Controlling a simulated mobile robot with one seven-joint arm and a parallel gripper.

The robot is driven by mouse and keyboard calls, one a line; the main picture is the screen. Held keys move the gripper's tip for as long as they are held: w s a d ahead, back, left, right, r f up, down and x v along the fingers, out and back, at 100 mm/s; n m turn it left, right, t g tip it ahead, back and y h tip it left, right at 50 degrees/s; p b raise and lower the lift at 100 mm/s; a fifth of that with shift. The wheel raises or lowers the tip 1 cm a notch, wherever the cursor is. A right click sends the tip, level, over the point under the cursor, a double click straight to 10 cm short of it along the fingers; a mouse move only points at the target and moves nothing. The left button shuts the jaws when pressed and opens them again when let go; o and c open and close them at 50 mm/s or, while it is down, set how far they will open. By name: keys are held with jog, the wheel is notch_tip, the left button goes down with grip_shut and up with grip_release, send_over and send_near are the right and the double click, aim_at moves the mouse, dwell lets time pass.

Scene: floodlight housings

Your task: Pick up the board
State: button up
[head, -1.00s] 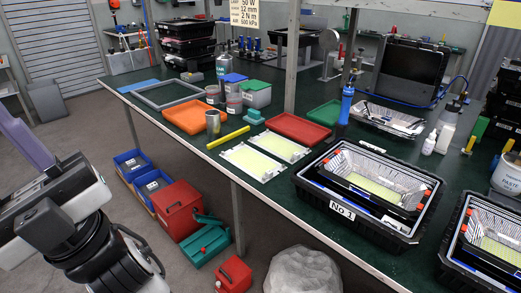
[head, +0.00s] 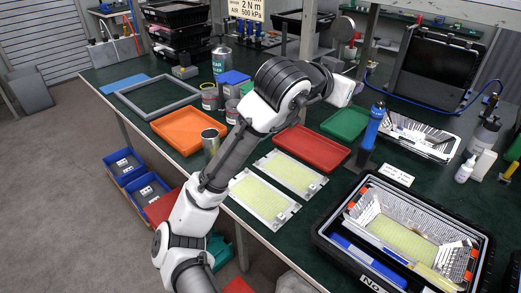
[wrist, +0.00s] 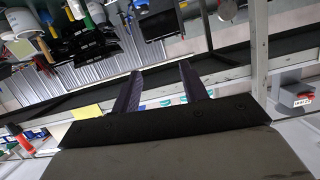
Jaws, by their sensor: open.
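Two flat boards with yellow-green faces and pale edges lie side by side on the green table, the nearer board (head: 262,200) and the farther board (head: 292,174). Another yellow-green board (head: 400,238) lies inside the reflector of the black housing at lower right. My arm crosses the middle of the head view, partly in front of the nearer board's left end. Its end reaches over the table beyond the boards, and the fingers cannot be made out there. In the wrist view my gripper (wrist: 160,70) is open with nothing between its fingers, and no board shows.
A red tray (head: 312,149) lies just behind the boards, with a green tray (head: 345,122) beyond. An orange tray (head: 184,128) and grey frame (head: 157,95) lie left. A blue bottle (head: 372,126) stands right of the red tray. The black housing (head: 330,243) fills the lower right.

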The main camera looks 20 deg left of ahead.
notch_tip(320, 180, down, 12)
jog(key=s+a+g+y+p, duration=0.1)
jog(key=s+a+g+y, duration=0.15)
jog(key=g, duration=0.45)
jog(key=n+g+y+p, duration=0.1)
jog(key=g+y+p, duration=0.15)
jog(key=g, duration=0.45)
send_over(283, 215)
jog(key=shift+y, duration=0.3)
notch_tip(283, 215, down, 16)
jog(key=shift+d+f, duration=0.1)
jog(key=shift+f+p, duration=0.5)
jog(key=shift+f, duration=2.45)
grip_shut()
